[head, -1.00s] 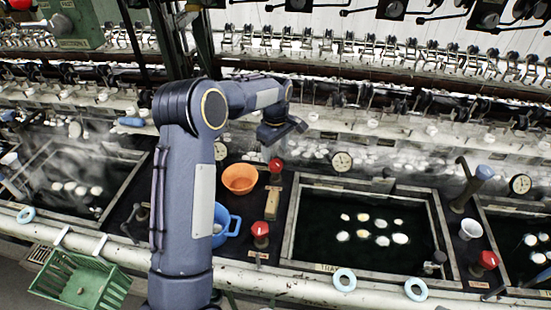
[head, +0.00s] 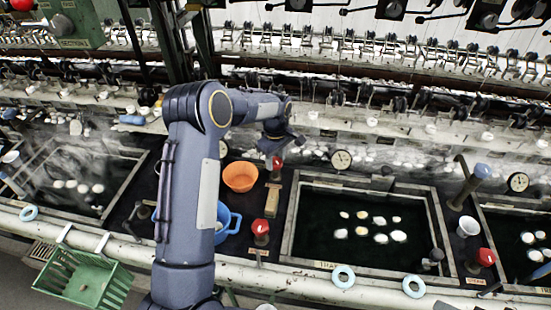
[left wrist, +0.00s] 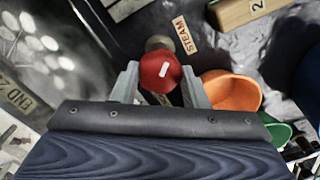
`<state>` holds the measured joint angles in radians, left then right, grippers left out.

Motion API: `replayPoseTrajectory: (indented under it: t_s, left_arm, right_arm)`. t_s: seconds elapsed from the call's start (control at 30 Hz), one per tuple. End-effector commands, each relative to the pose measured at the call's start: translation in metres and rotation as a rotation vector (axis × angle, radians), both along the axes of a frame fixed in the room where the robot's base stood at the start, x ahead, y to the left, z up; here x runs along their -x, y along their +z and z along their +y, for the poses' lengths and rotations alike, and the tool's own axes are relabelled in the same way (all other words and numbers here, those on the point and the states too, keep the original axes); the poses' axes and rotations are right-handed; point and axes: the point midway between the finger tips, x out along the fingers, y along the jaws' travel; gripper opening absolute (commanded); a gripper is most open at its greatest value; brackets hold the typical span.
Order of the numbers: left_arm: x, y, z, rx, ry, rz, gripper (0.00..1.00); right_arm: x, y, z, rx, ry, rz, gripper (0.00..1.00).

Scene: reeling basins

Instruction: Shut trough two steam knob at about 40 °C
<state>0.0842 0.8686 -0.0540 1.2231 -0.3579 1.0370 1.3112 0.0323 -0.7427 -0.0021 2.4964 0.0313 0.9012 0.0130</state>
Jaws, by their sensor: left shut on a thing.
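A red steam knob (head: 277,162) stands behind the wooden block, between the two left troughs. In the left wrist view the red knob (left wrist: 161,72) has a white mark on its face and a STEAM label (left wrist: 186,35) beside it. My left gripper (head: 274,147) is on this knob, its fingers (left wrist: 163,88) on either side, shut on it. A wooden block marked 2 (left wrist: 250,10) lies near it. The middle trough (head: 290,225) holds dark water and several white cocoons. A round dial (head: 341,159) stands behind it; its reading is too small to tell. My right gripper is out of view.
An orange bowl (head: 240,177) and a blue container (head: 232,222) sit near my left arm. Another red knob (head: 260,228) stands in front of the block. A green basket (head: 85,283) is at front left. Reeling machinery runs along the back.

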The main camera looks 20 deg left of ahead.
Motion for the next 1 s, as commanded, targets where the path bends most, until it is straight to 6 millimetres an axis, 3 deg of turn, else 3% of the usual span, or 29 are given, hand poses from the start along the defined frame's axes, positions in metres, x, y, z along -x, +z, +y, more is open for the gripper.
replayPoseTrajectory:
  t_s: [0.37,1.0]
  left_arm:
    - [0.0,-0.001,0.0,0.0,-0.059,-0.001,0.18]
    - [-0.001,0.0,0.0,0.0,-0.539,-0.002,0.18]
  right_arm:
    - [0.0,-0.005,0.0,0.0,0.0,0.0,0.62]
    - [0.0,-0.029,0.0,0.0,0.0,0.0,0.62]
